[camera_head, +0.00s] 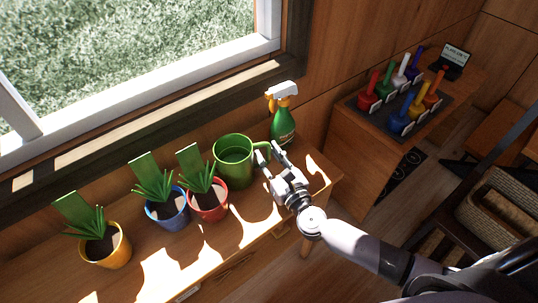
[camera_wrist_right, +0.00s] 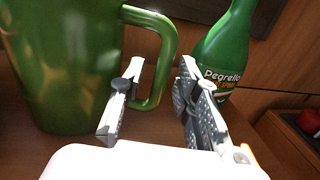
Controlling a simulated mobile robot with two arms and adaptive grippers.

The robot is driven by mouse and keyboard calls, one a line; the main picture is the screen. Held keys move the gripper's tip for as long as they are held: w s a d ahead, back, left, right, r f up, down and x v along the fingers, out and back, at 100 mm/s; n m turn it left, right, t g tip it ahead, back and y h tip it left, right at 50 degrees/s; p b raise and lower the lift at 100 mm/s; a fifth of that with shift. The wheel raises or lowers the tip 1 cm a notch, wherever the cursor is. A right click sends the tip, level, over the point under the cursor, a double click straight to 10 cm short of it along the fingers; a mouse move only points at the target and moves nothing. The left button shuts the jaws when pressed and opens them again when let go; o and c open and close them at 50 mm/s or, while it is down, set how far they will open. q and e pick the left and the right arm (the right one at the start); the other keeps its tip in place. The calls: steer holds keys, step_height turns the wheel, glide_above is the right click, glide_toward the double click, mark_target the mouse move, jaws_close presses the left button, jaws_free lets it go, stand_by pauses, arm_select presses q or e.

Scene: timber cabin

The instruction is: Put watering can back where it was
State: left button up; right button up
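The green watering can (camera_head: 231,163) stands upright on the wooden bench (camera_head: 250,237) below the window, with its handle toward the right. It fills the left of the right wrist view (camera_wrist_right: 65,70). My right gripper (camera_head: 269,153) is at the handle side of the can. Its two fingers are apart, one on each side of the handle (camera_wrist_right: 168,50) as seen in the wrist view. I see no clear contact between fingers and handle. My left gripper is not in view.
A green spray bottle (camera_head: 283,127) stands close behind the right gripper. Potted plants in red (camera_head: 210,208), blue (camera_head: 169,214) and yellow (camera_head: 107,254) pots stand left of the can. A cabinet (camera_head: 365,160) with several coloured tools is on the right.

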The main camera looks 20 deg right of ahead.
steer(key=shift+s+r, duration=0.1)
steer(key=shift+r, duration=0.15)
steer(key=s, duration=0.3)
steer(key=s+d+b, duration=0.1)
steer(key=s, duration=0.6)
steer(key=shift+s+d+f+b, duration=0.2)
steer(key=shift+s+d+b, duration=0.1)
steer(key=shift+s+d, duration=0.1)
steer(key=shift+s+r, duration=0.1)
steer(key=shift+s, duration=0.35)
